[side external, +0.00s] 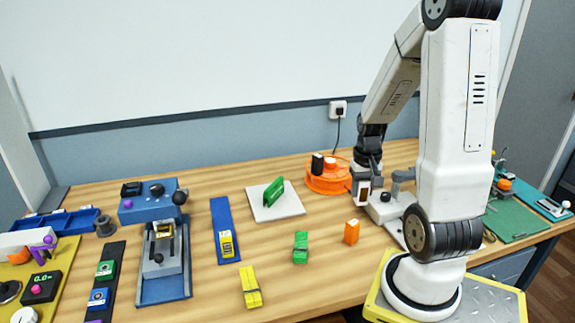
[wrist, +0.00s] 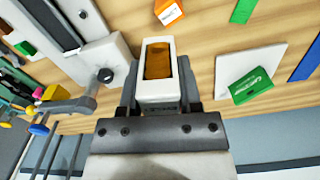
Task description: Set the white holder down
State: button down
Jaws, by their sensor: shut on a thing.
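The white holder is a small upright-walled frame with an amber-brown inside. It shows in the wrist view (wrist: 147,98) between the fingers of my gripper (wrist: 159,92). My gripper is shut on it. In the side view my gripper (side external: 365,185) points down, and the holder (side external: 363,196) shows as a small white and brown block under it. It is low, close to the table top (side external: 325,215); I cannot tell whether it touches the wood. The fingers hide part of its sides.
A grey-white clamp device (side external: 388,209) stands close on the right. An orange round tray (side external: 318,187) with small items is just behind left. An orange box (side external: 352,232) and green block (side external: 300,248) stand in front. A white plate (side external: 262,212) bears a green piece. Bare wood lies between.

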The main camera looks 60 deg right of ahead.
jog(key=w+a+n, duration=1)
jog(key=w+a, duration=0.8)
jog(key=w, duration=0.1)
jog(key=shift+a+r+n, duration=0.15)
jog(key=shift+r+n, duration=0.15)
jog(key=shift+w, duration=0.15)
jog(key=w+f, duration=0.2)
jog(key=w, duration=0.2)
jog(key=w+d+f, duration=0.1)
jog(key=w+f, duration=0.2)
jog(key=w, duration=0.1)
jog(key=w+f, duration=0.3)
jog(key=w, duration=0.1)
jog(key=shift+w+d+f, duration=0.25)
jog(key=shift+w+f, duration=0.35)
jog(key=shift+f, duration=0.05)
jog(key=shift+d, duration=0.1)
